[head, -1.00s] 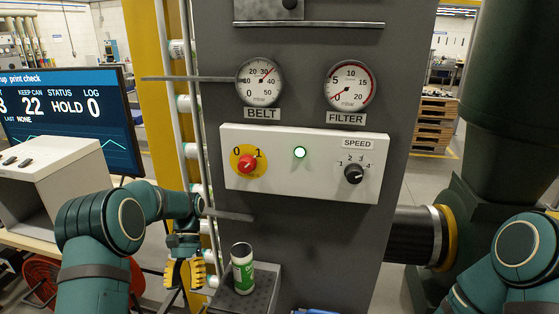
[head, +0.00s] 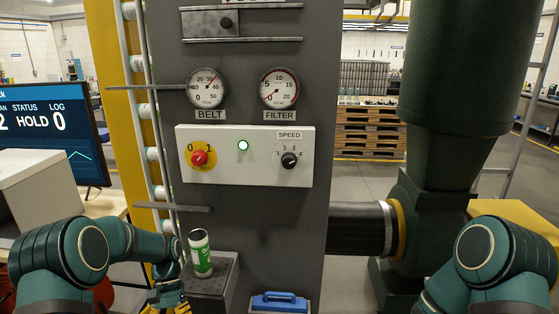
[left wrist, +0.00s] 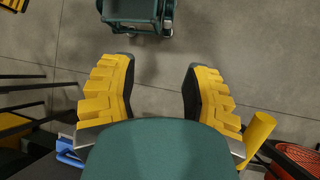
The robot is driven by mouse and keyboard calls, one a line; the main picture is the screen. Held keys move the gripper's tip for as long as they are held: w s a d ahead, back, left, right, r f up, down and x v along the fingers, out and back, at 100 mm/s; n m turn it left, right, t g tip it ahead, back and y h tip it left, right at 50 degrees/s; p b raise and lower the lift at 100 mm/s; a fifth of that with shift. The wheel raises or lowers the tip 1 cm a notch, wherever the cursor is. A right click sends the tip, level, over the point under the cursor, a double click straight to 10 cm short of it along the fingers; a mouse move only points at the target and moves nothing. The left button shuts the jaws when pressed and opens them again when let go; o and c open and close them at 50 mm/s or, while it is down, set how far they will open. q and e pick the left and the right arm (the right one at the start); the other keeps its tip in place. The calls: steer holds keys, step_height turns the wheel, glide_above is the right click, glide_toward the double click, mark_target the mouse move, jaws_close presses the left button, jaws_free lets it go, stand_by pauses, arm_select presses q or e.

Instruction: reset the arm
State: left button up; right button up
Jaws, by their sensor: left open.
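My left arm comes in from the left in the head view. Its gripper sits low beside the small shelf, mostly cut off by the bottom edge. In the left wrist view my left gripper (left wrist: 158,85) is open, with nothing between its yellow fingers and grey floor beyond them. A green and white can (head: 201,254) stands upright on the small dark shelf (head: 213,284), apart from the gripper and to its right. My right arm shows at the lower right of the head view, but its gripper is out of view.
A grey machine column carries a white control panel (head: 245,156) with a red knob, a lit lamp and a speed dial. The belt gauge (head: 207,88) and filter gauge (head: 279,88) are above it. A blue-handled case (head: 279,302) is low in front. A monitor (head: 50,130) reads HOLD.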

arm_select(q)
steer(key=s+d+f+n+t+b, duration=0.1)
steer(key=s+d+f+t+b, duration=0.1)
steer(key=f, duration=0.5)
steer(key=s+d+f+n+t+h+b, duration=0.1)
steer(key=s+d+f+t+b, duration=0.2)
steer(key=s+d+f, duration=0.4)
steer(key=s+d+f+n+t+b, duration=0.1)
steer(key=s+d+f+t+b, duration=0.2)
steer(key=d+f, duration=0.3)
steer(key=shift+s+d+f+t+h, duration=0.4)
steer(key=shift+s+f+t, duration=0.3)
steer(key=shift+s+f, duration=0.2)
